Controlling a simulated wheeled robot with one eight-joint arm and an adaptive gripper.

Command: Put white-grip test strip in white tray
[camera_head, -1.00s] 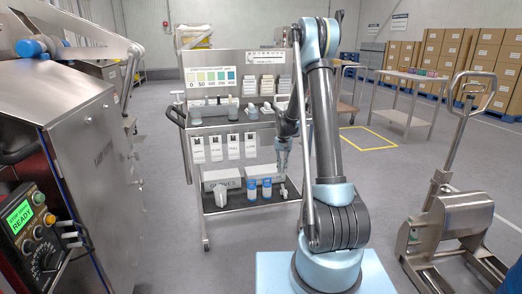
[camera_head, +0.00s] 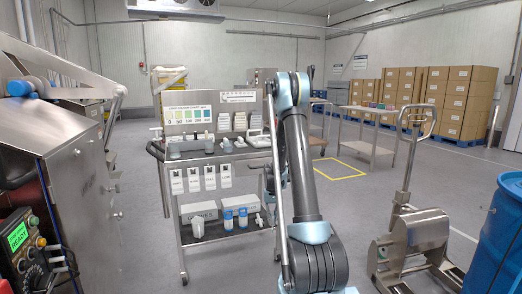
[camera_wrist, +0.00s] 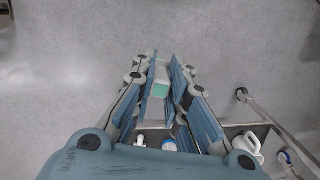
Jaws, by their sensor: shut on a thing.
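In the wrist view my gripper (camera_wrist: 160,72) is shut on a small pale bar with a teal end face (camera_wrist: 160,90), which fits the white-grip test strip. The strip sits between the blue finger pads, above bare grey floor. In the head view my gripper is mostly hidden behind my arm, to the right of the cart, and the strip cannot be made out.
A steel cart (camera_head: 232,236) carries bottles, boxes and a colour chart (camera_head: 188,114). Its edge and a white jug (camera_wrist: 248,146) show low in the wrist view. A steel machine (camera_head: 85,200) stands left. A pallet jack (camera_head: 415,240) and blue drum (camera_head: 503,240) stand right.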

